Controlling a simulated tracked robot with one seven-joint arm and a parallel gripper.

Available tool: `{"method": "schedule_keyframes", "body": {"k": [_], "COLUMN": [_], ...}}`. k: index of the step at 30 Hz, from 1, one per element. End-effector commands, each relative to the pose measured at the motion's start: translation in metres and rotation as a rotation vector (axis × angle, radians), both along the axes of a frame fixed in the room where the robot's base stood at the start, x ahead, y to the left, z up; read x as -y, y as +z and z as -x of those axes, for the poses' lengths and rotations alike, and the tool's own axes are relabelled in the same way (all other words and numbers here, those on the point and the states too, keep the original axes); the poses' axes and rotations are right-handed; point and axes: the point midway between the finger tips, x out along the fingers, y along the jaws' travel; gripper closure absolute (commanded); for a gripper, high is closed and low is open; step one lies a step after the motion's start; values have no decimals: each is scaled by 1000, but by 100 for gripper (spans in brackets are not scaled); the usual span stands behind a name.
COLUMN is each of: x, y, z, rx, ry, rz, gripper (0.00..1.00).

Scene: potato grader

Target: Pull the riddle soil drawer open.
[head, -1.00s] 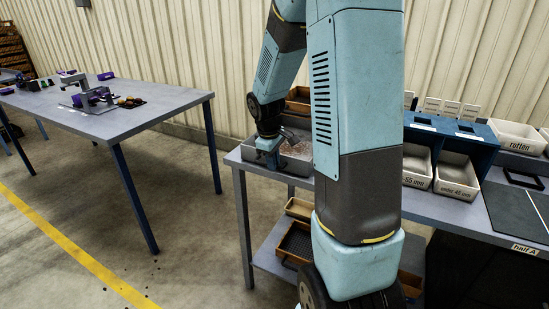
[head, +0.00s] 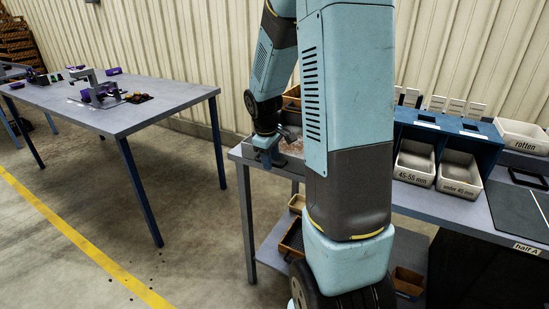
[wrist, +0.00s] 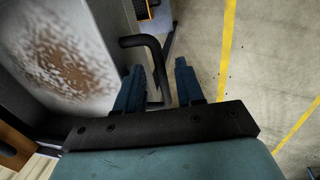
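The riddle soil drawer (wrist: 62,55) shows as a grey tray with brown soil on its floor at the left of the wrist view. In the head view a grey, soil-strewn tray (head: 292,146) shows at the bench's left end, partly hidden by my arm. A black bent bar handle (wrist: 152,52) stands out from the drawer. My gripper (wrist: 158,68) is open, with its two blue fingers on either side of the handle's bar. A gap shows on the right finger's side; contact on the left is unclear. In the head view my gripper (head: 268,157) is at the bench's left end.
The bench (head: 409,200) carries a blue grader stand with labelled bins (head: 414,167) on the right. Wooden crates (head: 291,238) sit on its lower shelf. Another table (head: 140,115) stands at the left. The floor between the two is free.

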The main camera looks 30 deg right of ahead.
Motion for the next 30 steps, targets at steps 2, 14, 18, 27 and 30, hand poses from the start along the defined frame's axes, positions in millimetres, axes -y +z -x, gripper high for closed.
{"method": "schedule_keyframes", "body": {"k": [2,14,18,27,30], "x": [0,-2,-7,-16,-18], "y": [0,21,47,103,117], "z": [1,2,4,9,10], "rx": [-1,1,2,2,1], "ry": [-1,-2,-1,0,0], "rz": [0,1,1,1,1], "gripper": [62,62,62,62,62]}}
